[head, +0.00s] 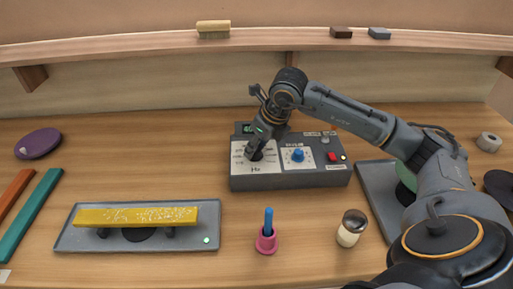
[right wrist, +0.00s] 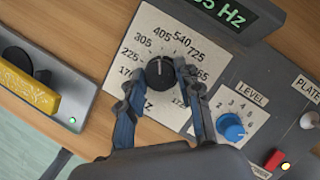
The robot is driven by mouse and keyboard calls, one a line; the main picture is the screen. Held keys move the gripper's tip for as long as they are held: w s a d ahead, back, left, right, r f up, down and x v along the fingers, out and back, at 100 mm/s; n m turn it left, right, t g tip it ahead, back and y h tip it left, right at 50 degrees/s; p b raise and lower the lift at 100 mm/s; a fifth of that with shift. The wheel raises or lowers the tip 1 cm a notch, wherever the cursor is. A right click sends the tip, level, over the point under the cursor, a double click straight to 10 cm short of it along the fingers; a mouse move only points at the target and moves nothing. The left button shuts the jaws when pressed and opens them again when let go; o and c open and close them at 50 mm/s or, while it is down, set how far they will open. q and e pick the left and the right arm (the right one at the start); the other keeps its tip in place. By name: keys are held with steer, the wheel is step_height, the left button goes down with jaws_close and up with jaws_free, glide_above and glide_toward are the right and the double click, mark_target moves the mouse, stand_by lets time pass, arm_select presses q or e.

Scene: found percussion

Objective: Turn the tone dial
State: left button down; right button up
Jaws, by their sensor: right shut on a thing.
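The tone dial is a black knob (right wrist: 159,75) with a white mark, on a white Hz scale plate on a grey control box (head: 300,179). In the right wrist view its mark points up, roughly towards the 405 label. My right gripper (head: 256,151) reaches down onto the dial and mostly hides it in the head view. In the right wrist view its two fingers close on either side of the knob. A lit green display (right wrist: 229,13), partly cut off, shows digits ending in 5 Hz. My left gripper is not in view.
A blue level knob (head: 297,154) and a red button (head: 332,157) sit right of the dial. A yellow bar (head: 136,217) lies on a grey base at front left. A pink cup (head: 267,242) with a blue stick and a small shaker (head: 351,228) stand in front.

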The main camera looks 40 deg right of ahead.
stand_by(0.4)
steer(key=o, duration=1.1)
steer(key=shift+o, duration=0.2)
steer(key=shift+r, duration=0.15)
steer(key=v, duration=1.2)
